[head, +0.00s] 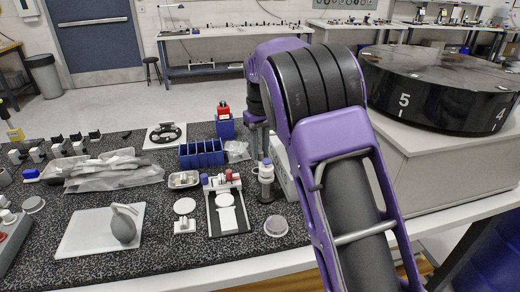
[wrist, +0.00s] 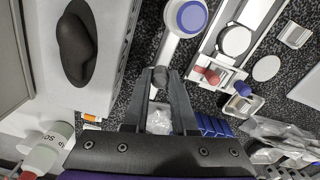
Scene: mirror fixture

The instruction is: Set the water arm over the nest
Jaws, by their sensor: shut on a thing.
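In the wrist view a pale straight bar (wrist: 171,50), which looks like the water arm, runs from a white round cap with a blue top (wrist: 187,17) to a dark grey knob at its end. My gripper (wrist: 160,82) is shut at that knob. In the head view the blue-capped post (head: 265,170) stands right of a dark fixture (head: 243,214). A pale round seat in the fixture, likely the nest (wrist: 234,40), lies right of the bar in the wrist view, apart from it.
The fixture has a red knob (wrist: 208,75) and a blue knob (wrist: 242,88). A blue bin row (head: 201,153) stands behind it. A white disc paddle (head: 184,206) is at its left. A white mat with a grey bulb (head: 123,226) lies left. A large black drum (head: 440,85) is at right.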

